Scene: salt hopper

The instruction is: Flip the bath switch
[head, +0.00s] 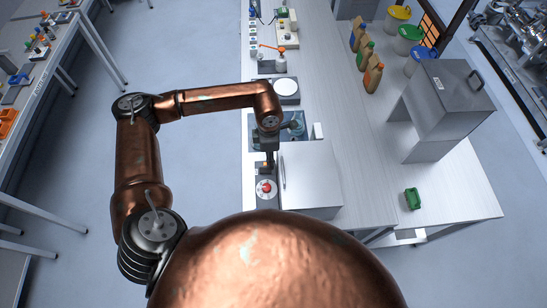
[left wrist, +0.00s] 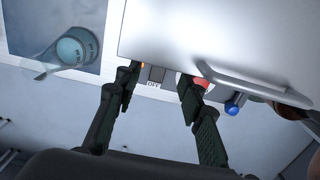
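In the head view, my left gripper (head: 268,156) reaches down over the strip at the bath's left side and hides the switch. My right gripper is not in view.
A red button (head: 266,188) sits close to the gripper, and a blue knob (left wrist: 234,106) lies farther right in the left wrist view. A blue-grey tray (head: 292,128) stands behind the bath. A steel hopper (head: 446,95) and green box (head: 412,198) stand right.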

